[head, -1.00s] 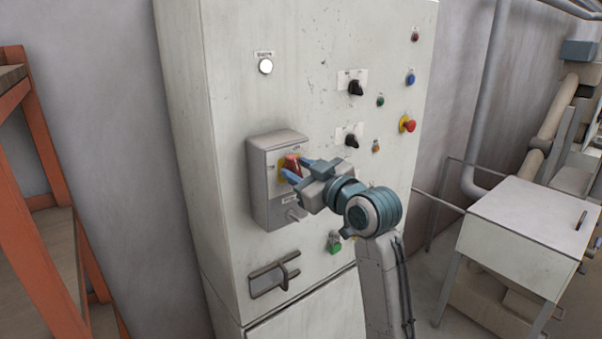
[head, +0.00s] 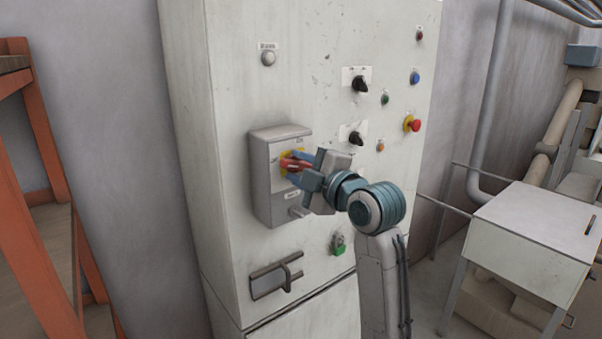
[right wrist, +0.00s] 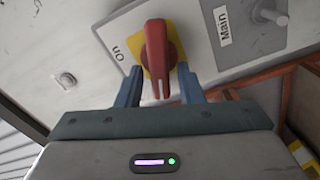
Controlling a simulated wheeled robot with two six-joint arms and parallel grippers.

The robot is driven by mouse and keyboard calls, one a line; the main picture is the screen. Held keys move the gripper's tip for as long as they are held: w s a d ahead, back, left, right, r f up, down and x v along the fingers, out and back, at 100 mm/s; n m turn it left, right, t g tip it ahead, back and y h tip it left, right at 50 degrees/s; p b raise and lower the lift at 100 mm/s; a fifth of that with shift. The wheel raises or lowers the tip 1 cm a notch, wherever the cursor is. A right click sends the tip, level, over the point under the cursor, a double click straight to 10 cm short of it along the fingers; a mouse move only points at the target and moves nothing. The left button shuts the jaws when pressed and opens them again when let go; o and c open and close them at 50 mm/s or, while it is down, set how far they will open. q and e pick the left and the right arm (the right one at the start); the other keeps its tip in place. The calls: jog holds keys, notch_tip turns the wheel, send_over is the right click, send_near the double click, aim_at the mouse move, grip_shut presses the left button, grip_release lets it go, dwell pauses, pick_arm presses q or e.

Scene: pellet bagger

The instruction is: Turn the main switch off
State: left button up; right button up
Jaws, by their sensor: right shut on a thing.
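The main switch is a red handle (head: 287,164) on a yellow plate, on a grey box (head: 265,200) fixed to the cabinet front. My right gripper (head: 298,168) is shut on the handle, one blue finger on each side. In the right wrist view the red handle (right wrist: 158,50) lies between the fingers (right wrist: 159,87). It stands crosswise, turned away from the "On" label (right wrist: 120,54), and a "Main" label (right wrist: 223,38) is at the right. In the head view the handle lies sideways. The round lamp (head: 268,58) above the box looks grey and unlit. My left gripper is not in view.
A latch (head: 275,279) sits below.

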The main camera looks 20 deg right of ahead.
jog(key=shift+f+n+b, duration=0.2)
jog(key=shift+n+b, duration=0.6)
jog(key=shift+n, duration=1.1)
jog(key=o, duration=0.6)
jog(key=shift+o, duration=0.2)
jog(key=shift+s, duration=0.1)
jog(key=shift+s+d+f, duration=0.1)
jog(key=shift+s, duration=0.15)
jog(key=b+v, duration=0.4)
jog(key=v, duration=0.6)
